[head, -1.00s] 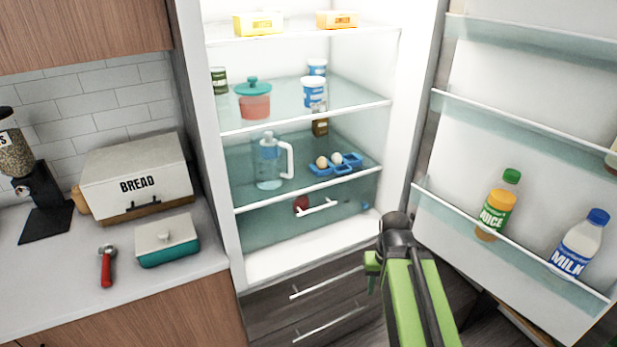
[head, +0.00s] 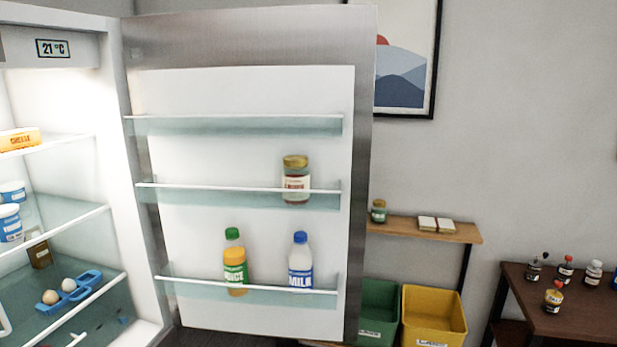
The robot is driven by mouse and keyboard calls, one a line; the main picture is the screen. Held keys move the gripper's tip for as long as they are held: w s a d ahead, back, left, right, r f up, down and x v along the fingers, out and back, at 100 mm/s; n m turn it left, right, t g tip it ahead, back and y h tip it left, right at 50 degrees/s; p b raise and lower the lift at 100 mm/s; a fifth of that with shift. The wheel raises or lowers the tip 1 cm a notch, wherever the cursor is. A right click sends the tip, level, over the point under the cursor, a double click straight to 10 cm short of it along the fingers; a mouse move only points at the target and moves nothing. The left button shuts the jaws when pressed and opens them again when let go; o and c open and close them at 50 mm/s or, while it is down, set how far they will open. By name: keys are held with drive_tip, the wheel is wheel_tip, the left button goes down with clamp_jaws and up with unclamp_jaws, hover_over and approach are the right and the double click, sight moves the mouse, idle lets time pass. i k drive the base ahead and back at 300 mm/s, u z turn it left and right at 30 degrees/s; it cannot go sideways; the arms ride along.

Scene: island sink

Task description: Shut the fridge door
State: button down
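The fridge door (head: 250,90) stands wide open in the head view, its inner side facing me. Its hinge side is at the left, next to the lit fridge interior (head: 60,100), and its free edge (head: 360,150) is at the right. Door shelves hold a jar with a gold lid (head: 296,182), a juice bottle (head: 234,262) and a milk bottle (head: 300,262). My gripper is not in view.
Right of the door are a small wall shelf (head: 455,232) with a jar, a green bin (head: 378,310) and a yellow bin (head: 433,315). A dark table (head: 570,310) with small bottles stands at the far right. Fridge shelves hold eggs in a blue holder (head: 72,292) and tubs.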

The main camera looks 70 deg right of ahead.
sight(219, 98)
drive_tip(key=u, duration=0.5)
drive_tip(key=k, duration=2.45)
drive_tip(key=z, duration=0.65)
drive_tip(key=i, duration=1)
